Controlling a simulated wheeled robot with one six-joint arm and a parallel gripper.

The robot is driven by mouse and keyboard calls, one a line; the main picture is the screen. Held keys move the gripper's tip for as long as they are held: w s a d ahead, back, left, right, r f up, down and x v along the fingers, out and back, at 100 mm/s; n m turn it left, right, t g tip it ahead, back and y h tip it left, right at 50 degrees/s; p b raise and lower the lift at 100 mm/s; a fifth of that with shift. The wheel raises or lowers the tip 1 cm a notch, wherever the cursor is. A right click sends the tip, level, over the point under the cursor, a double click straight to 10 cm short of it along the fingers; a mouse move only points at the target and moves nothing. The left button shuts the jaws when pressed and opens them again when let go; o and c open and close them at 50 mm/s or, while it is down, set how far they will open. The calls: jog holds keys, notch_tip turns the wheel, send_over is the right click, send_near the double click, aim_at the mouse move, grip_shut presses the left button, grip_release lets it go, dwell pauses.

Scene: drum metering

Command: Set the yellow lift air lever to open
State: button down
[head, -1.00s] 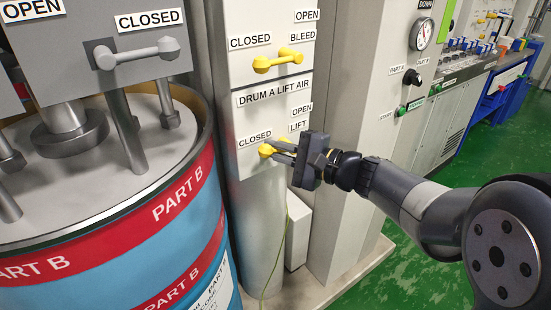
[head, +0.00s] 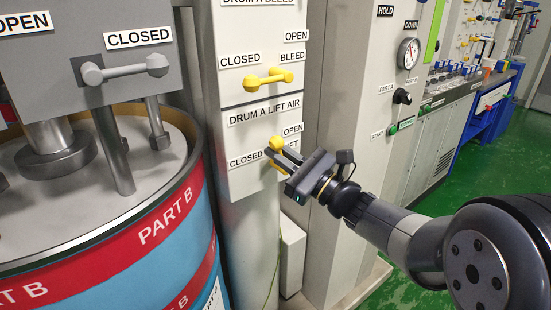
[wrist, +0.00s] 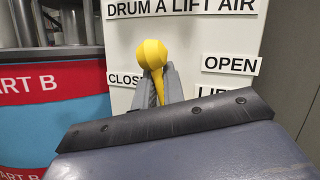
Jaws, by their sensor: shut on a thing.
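The yellow lift air lever (head: 276,143) is on the white panel marked DRUM A LIFT AIR. The lever lies between the CLOSED label (head: 245,160) and the OPEN label (head: 292,130). My fingers partly cover the shaft and the LIFT label.
The yellow bleed lever (head: 270,79) is on the panel just above. A drum marked PART B (head: 155,225) with a grey lever (head: 125,70) over it stands at left. A grey cabinet with a gauge (head: 407,53) is at right. Green floor (head: 440,190) is open beyond.

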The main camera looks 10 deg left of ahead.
jog(key=shift+w+d+m+t, duration=0.2)
jog(key=shift+m+t, duration=0.2)
jog(key=shift+m, duration=0.4)
jog(key=shift+w+d+m+t, duration=0.15)
jog(key=shift+m+t, duration=0.25)
jog(key=shift+m, duration=0.4)
jog(key=shift+w+d+m+t, duration=0.15)
jog(key=shift+m+t, duration=0.25)
jog(key=shift+m, duration=0.4)
jog(key=shift+t, duration=0.3)
jog(key=c, duration=1.5)
grip_release()
jog(key=v, duration=1)
jog(key=shift+d, duration=0.35)
jog(key=shift+s, duration=0.15)
